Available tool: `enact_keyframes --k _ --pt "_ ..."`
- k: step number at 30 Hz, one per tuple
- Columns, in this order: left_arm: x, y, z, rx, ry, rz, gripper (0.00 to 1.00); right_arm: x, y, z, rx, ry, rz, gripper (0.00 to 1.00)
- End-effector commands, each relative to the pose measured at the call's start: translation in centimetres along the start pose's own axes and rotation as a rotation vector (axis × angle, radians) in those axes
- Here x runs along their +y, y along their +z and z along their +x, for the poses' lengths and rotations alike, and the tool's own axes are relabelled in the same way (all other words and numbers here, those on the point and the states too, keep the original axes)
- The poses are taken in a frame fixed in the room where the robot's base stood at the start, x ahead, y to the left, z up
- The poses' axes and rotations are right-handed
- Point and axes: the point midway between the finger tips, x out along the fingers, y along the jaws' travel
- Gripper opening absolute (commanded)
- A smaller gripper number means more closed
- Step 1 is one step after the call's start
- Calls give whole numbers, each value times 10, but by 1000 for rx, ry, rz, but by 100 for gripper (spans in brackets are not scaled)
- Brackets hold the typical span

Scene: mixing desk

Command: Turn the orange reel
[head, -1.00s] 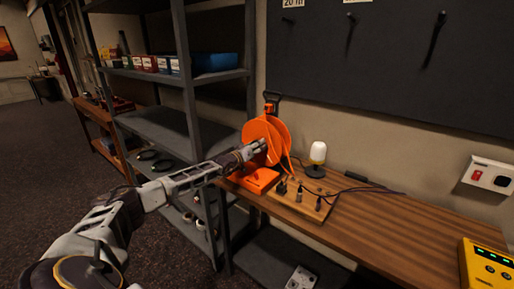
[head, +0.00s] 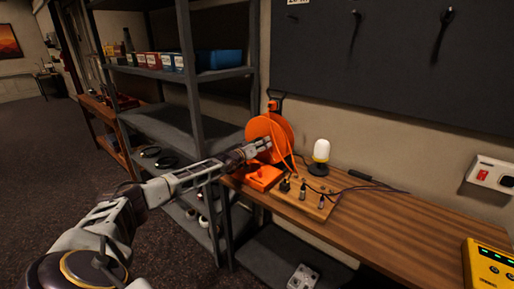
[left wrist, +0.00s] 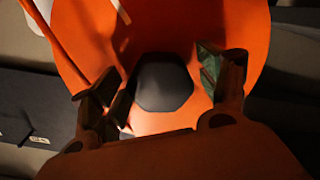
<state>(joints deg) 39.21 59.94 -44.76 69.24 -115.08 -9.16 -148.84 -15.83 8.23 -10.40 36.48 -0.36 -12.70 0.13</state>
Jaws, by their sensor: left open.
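The orange reel (head: 270,127) stands on its orange base (head: 262,177) at the left end of the wooden desk. My left gripper (head: 265,143) is at the reel's face, its fingers in front of the disc. In the left wrist view the reel's orange disc (left wrist: 215,25) fills much of the picture, with a dark hub (left wrist: 163,82) at its middle. My left gripper (left wrist: 165,90) is open there, its two fingers on either side of the hub. I cannot tell whether the fingers touch the reel. My right gripper is not in view.
A wooden board (head: 318,208) with small connectors and cables lies right of the base. A white-topped lamp (head: 321,152) stands behind it. A yellow box (head: 488,262) sits at the desk's right. Metal shelves (head: 165,130) rise on the left. The desk's right middle is clear.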

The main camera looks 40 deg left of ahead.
Motion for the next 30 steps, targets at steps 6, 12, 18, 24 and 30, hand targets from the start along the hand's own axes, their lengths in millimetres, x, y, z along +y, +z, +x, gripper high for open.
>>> enact_keyframes --k 6,12,18,24,30 --pt "0 0 -3 0 0 -1 75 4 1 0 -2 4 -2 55" --pt "-1 1 -9 -1 -1 -3 75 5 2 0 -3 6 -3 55" --pt "-1 2 -17 -2 -2 -3 75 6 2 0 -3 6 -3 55" --pt "0 0 -25 -1 0 0 75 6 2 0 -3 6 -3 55" --pt "-1 2 -32 -2 -1 -1 75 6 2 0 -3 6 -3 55"
